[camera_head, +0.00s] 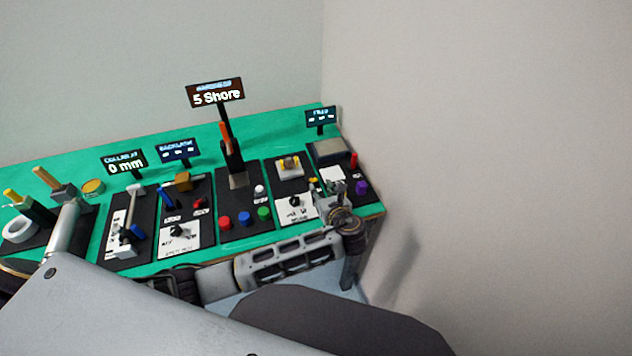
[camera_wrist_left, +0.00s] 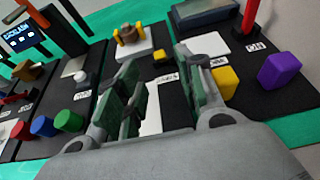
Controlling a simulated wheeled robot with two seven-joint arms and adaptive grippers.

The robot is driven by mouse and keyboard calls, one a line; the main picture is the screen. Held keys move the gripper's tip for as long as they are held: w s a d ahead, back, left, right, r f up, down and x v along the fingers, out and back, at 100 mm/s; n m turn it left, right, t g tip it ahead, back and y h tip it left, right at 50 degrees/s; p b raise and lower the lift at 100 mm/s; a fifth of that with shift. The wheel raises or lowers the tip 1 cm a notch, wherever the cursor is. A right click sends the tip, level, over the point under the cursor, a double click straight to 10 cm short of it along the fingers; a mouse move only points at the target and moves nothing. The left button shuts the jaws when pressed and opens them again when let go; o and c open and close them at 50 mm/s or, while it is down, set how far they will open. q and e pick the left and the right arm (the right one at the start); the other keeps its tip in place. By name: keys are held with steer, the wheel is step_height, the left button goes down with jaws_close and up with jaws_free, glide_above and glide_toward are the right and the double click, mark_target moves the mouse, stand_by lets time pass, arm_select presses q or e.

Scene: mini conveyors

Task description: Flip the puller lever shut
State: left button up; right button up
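I cannot tell for sure which handle is the puller lever; the labels are too small to read. My left gripper (camera_head: 328,192) is above the front right of the bench, by the station with a brass-coloured hub on a white block (camera_head: 289,165). In the left wrist view my left gripper (camera_wrist_left: 158,62) is open, with nothing seen between its fingers. The hub on its white block (camera_wrist_left: 132,38) stands beyond the fingertips. The fingers partly hide that station's white label plate (camera_wrist_left: 153,105) and its knob. My right gripper is not in view.
A purple block (camera_wrist_left: 281,72), a yellow block (camera_wrist_left: 225,82) and a red upright post (camera_wrist_left: 249,16) stand right of the fingers. Red, blue and green buttons (camera_head: 264,213) are to the left. The green bench (camera_head: 372,210) ends near the wall at right.

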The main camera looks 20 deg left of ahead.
mark_target(313, 180)
arm_select(q)
steer(key=shift+x, duration=3.65)
jaws_close()
